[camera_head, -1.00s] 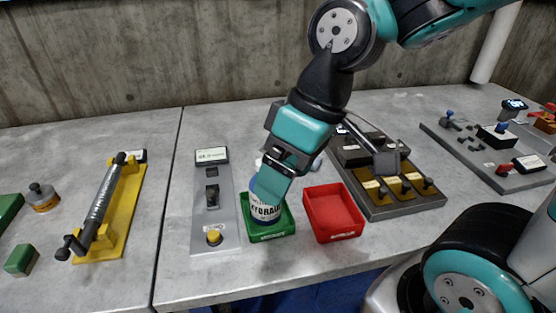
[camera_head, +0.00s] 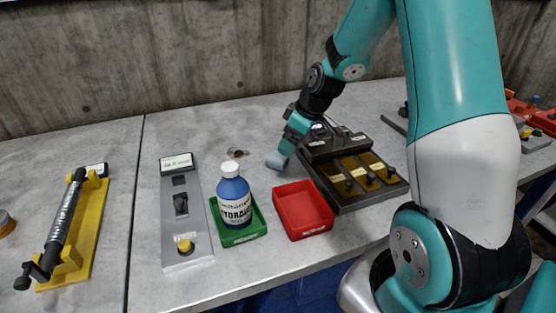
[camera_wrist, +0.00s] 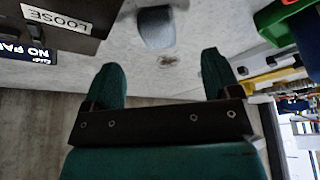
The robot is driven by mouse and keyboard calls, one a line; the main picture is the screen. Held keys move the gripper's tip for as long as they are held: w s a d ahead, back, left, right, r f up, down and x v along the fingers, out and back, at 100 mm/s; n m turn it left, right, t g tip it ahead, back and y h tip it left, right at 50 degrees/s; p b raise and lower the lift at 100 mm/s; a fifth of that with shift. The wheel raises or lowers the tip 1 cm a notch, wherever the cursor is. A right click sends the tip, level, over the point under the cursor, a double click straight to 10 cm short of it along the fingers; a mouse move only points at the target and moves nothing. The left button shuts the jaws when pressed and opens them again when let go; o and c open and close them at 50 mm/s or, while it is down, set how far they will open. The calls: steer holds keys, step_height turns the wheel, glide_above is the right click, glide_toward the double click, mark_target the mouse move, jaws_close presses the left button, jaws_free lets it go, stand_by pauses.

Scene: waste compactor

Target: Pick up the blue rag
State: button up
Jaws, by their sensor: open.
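The blue rag (camera_head: 276,161) is a small grey-blue lump on the grey table, behind the red tray and left of the dark panel. In the wrist view the rag (camera_wrist: 156,27) lies beyond my fingertips, within the width between them and apart from both. My gripper (camera_head: 287,147) is just above and to the right of the rag in the head view, partly overlapping it. The wrist view shows my gripper (camera_wrist: 162,68) open and empty, with its two fingers well apart.
A blue bottle (camera_head: 235,200) stands upright in a green tray (camera_head: 240,237). An empty red tray (camera_head: 303,212) is right of it. A dark panel (camera_head: 350,170) with several levers stands close right of the rag. A grey switch panel (camera_head: 183,225) is at left. Table left of the rag is mostly clear.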

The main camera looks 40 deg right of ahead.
mark_target(280, 157)
steer(key=x, duration=0.3)
steer(key=shift+w+p+x, duration=0.2)
steer(key=shift+p+x, duration=0.15)
steer(key=shift+x, duration=0.95)
steer(key=shift+w+p+x, duration=0.15)
steer(key=shift+p+x, duration=0.15)
steer(key=shift+x, duration=1)
steer(key=shift+r, duration=0.15)
steer(key=c, duration=1.1)
steer(key=shift+r, duration=0.1)
step_height(280, 157, up, 20)
steer(key=shift+f+b, duration=0.1)
steer(key=shift+b, duration=0.4)
